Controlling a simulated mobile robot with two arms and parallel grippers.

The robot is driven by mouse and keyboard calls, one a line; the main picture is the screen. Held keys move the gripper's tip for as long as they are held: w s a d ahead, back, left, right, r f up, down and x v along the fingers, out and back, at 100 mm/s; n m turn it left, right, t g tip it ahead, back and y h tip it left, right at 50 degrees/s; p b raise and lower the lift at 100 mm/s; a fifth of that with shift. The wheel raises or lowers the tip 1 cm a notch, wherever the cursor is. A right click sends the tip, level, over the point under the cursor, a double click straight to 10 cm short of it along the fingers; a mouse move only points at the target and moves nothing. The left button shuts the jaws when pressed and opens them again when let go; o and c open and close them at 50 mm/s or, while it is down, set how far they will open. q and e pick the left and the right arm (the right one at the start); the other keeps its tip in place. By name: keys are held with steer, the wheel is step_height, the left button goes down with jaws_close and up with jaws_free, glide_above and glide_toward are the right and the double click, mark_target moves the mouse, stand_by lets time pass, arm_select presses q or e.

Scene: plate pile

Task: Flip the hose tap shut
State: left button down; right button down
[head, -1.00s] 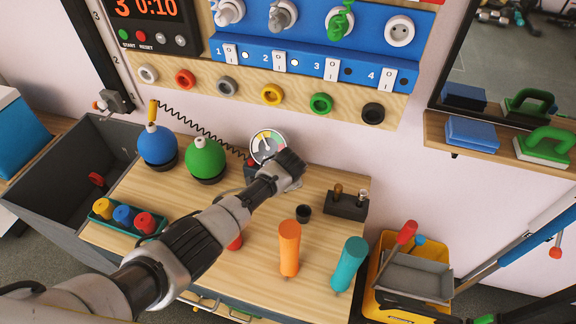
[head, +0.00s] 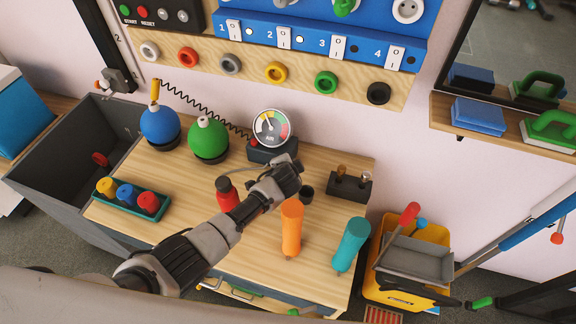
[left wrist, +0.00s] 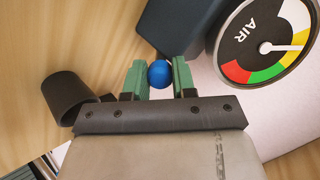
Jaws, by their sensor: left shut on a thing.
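A wall fitting (head: 118,80) with a small orange-red end sits above the grey sink at the left; it may be the hose tap, but I cannot tell surely. A red handle-like part (head: 100,159) shows inside the sink. My left gripper (head: 292,174) is far right of both, over the wooden bench just in front of the air gauge (head: 270,128). In the left wrist view its green fingers (left wrist: 159,80) are around a small blue ball (left wrist: 159,73). The head view hides this ball behind the gripper. My right gripper is not in view.
The grey sink (head: 60,150) is at left, a yellow bucket (head: 385,285) at right.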

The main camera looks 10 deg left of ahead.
arm_select(q)
steer(key=c, duration=0.9)
jaws_free()
steer(key=shift+r, duration=0.1)
